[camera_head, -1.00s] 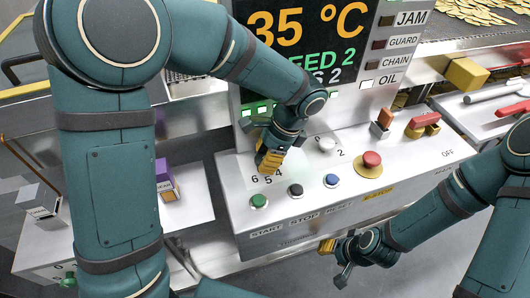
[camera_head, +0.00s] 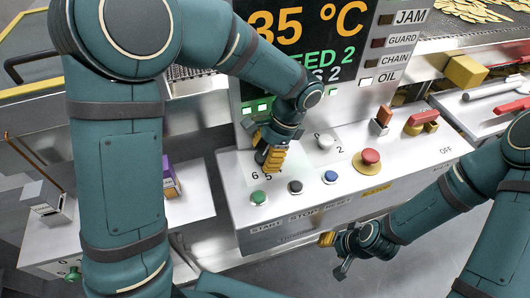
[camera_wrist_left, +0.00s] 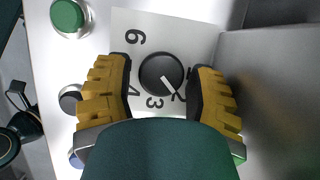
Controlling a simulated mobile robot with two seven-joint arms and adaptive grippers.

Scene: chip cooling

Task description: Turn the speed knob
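The speed knob (camera_wrist_left: 160,75) is a round black dial with a white pointer line, seen in the left wrist view. Its pointer aims to the lower right, near the 2 on a white number plate (camera_wrist_left: 145,28). My left gripper (camera_wrist_left: 160,92) is open, with one yellow-padded finger on each side of the knob and small gaps visible between. In the head view my left gripper (camera_head: 271,158) points down at the panel and hides the knob. The display (camera_head: 300,45) shows 35 °C and speed 2. My right gripper (camera_head: 334,253) is open and empty in front of the panel.
Green (camera_head: 258,197), black (camera_head: 295,187) and blue (camera_head: 330,177) buttons line the panel's front, with a red emergency button (camera_head: 370,157) to their right. A grey wall (camera_wrist_left: 275,90) rises close beside one finger.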

